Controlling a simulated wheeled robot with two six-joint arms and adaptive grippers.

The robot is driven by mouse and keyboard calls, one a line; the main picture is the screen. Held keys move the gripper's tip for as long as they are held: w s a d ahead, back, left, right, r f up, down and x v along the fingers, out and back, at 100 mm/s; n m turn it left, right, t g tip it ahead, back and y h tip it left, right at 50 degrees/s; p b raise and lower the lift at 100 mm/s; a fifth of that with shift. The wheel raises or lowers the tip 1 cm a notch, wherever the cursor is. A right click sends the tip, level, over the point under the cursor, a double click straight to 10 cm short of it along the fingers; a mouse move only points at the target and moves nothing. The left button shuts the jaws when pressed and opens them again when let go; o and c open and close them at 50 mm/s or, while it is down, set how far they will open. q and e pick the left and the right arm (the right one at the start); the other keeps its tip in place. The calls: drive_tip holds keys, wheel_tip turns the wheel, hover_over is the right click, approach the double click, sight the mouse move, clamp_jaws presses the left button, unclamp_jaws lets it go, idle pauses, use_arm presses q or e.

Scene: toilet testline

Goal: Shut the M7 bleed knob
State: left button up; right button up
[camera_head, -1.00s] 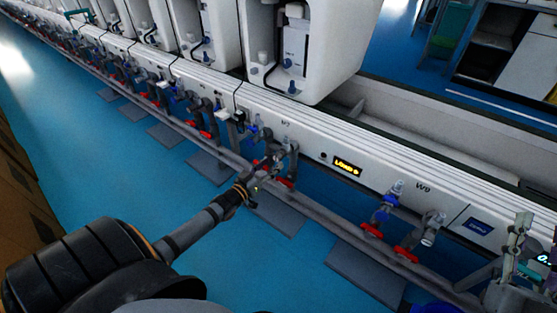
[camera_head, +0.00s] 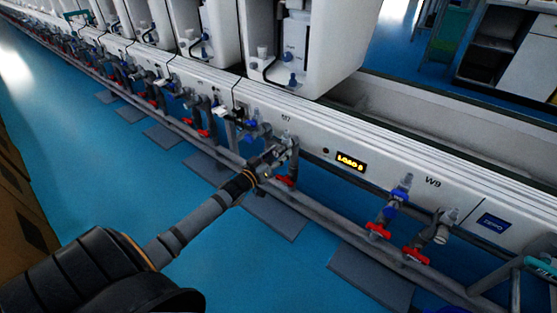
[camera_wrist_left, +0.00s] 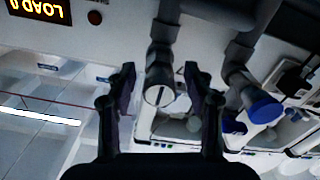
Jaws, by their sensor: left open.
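The M7 station (camera_head: 286,117) is near the middle of the head view, on the white rail. My left gripper (camera_head: 285,150) reaches it from the lower left. In the left wrist view my left gripper (camera_wrist_left: 158,85) is open, one finger on each side of a grey, slotted round knob (camera_wrist_left: 159,96), apparently the M7 bleed knob. I cannot tell whether the fingers touch it. A blue knob (camera_wrist_left: 263,109) is on the pipe to the right in that view. In the head view the gripper partly hides the M7 fittings. My right gripper is not in view.
A red handle (camera_head: 286,181) sits just below my left gripper. The lit LOAD display (camera_head: 350,162) is to its right. The W9 station has a blue valve (camera_head: 400,194) and red handles (camera_head: 377,230). Grey pipes run along the rail. Blue floor (camera_head: 215,260) lies open in front.

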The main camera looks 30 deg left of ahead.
use_arm(q)
drive_tip(key=shift+r, duration=0.1)
drive_tip(key=shift+c, duration=0.4)
clamp_jaws()
